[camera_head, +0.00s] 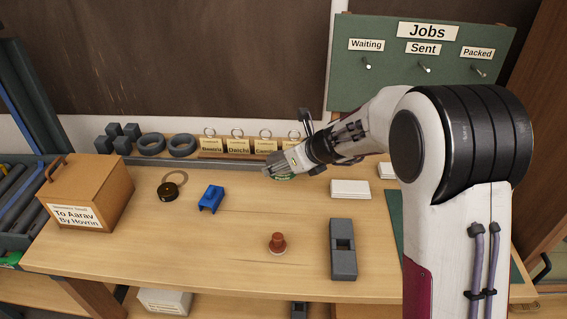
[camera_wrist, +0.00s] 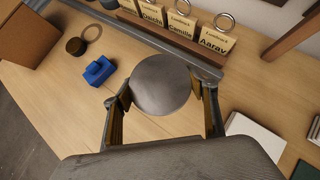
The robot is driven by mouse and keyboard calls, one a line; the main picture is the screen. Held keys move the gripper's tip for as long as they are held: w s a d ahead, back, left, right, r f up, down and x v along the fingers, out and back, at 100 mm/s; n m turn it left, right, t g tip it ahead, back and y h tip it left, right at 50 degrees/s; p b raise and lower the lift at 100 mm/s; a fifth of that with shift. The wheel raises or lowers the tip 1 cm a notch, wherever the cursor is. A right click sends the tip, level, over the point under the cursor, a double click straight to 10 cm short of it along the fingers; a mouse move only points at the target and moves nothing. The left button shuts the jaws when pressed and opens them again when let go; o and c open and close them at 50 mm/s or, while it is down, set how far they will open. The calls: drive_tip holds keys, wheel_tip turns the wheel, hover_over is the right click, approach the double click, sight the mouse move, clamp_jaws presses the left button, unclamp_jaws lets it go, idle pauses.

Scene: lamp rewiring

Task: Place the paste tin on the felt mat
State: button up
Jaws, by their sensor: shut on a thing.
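My gripper (camera_head: 281,163) is shut on the paste tin and holds it above the table, toward the back middle. In the wrist view the round grey top of the paste tin (camera_wrist: 160,84) sits between the two fingers. In the head view only a small green part of the tin (camera_head: 284,178) shows below the fingers. The green felt mat (camera_head: 395,208) lies at the right of the table, mostly hidden behind my arm. A dark green corner of it shows at the lower right of the wrist view (camera_wrist: 306,172). The tin is well left of the mat.
White blocks (camera_head: 350,189) lie between the tin and the mat. A grey slotted block (camera_head: 343,249), a red-brown knob (camera_head: 278,243), a blue clip (camera_head: 211,199) and a dark roll (camera_head: 169,193) stand on the table. Name cards (camera_head: 239,146) line the back. A cardboard box (camera_head: 85,190) stands left.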

idle(0.3)
drive_tip(key=d+r+m+t+h, duration=0.2)
drive_tip(key=d+m+h, duration=0.25)
drive_tip(key=d, duration=2.75)
drive_tip(key=s+d+m, duration=0.3)
drive_tip(key=s+d, duration=0.8)
drive_tip(key=d, duration=0.4)
drive_tip(key=s+a+f+n, duration=0.1)
drive_tip(key=s+n, duration=0.1)
drive_tip(key=s, duration=0.4)
drive_tip(key=shift+f+y, duration=0.15)
drive_tip(key=shift+y, duration=0.2)
